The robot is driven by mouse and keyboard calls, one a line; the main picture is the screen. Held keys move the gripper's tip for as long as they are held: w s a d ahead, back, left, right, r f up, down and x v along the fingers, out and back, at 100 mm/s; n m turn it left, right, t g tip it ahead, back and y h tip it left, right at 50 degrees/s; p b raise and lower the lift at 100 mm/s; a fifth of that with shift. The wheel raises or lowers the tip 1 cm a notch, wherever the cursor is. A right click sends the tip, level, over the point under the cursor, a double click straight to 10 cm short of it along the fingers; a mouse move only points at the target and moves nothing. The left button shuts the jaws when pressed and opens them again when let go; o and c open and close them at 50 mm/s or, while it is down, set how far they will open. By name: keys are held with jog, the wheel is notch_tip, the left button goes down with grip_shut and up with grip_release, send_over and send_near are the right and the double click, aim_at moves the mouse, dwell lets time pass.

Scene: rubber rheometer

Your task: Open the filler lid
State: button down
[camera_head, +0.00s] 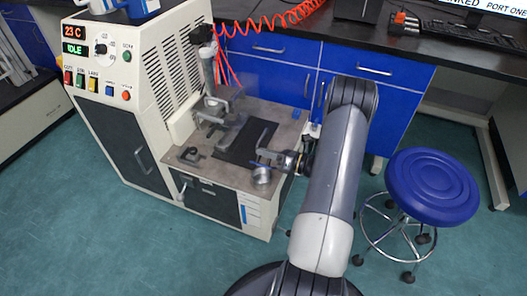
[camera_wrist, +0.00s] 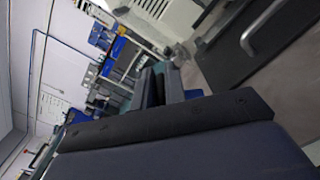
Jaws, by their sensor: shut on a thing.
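A small silver round filler (camera_head: 261,176) stands at the front right of the machine's grey-brown deck in the head view. My gripper (camera_head: 265,156) is right at its top, coming in from the right. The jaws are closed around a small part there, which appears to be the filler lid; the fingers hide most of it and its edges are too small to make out. I cannot tell whether the lid is raised. In the wrist view my gripper's dark fingers (camera_wrist: 160,84) point away from the camera, and the held part is hidden.
The machine's control panel (camera_head: 98,65) reads 23 C and IDLE. A dark mat (camera_head: 240,147) and metal brackets (camera_head: 215,120) lie behind my gripper on the deck. Blue drawers (camera_head: 265,72) stand behind. A blue stool (camera_head: 432,185) is to the right of my arm.

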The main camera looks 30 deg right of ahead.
jog(key=shift+w+d+f+m+p, duration=0.35)
jog(key=shift+w+d+m, duration=0.3)
jog(key=shift+m, duration=0.9)
jog(key=shift+w+d+f+m+p, duration=0.4)
jog(key=shift+d+m, duration=0.4)
jog(key=shift+m, duration=0.8)
jog(key=shift+w+d+f+m+p, duration=0.3)
jog(key=shift+w+d+m, duration=0.35)
jog(key=shift+m, duration=0.9)
jog(key=shift+f, duration=0.1)
jog(key=c, duration=1.5)
grip_release()
jog(key=shift+d, duration=0.1)
jog(key=p+v, duration=0.1)
jog(key=v, duration=0.9)
jog(key=shift+s+d, duration=0.25)
jog(key=shift+s, duration=0.1)
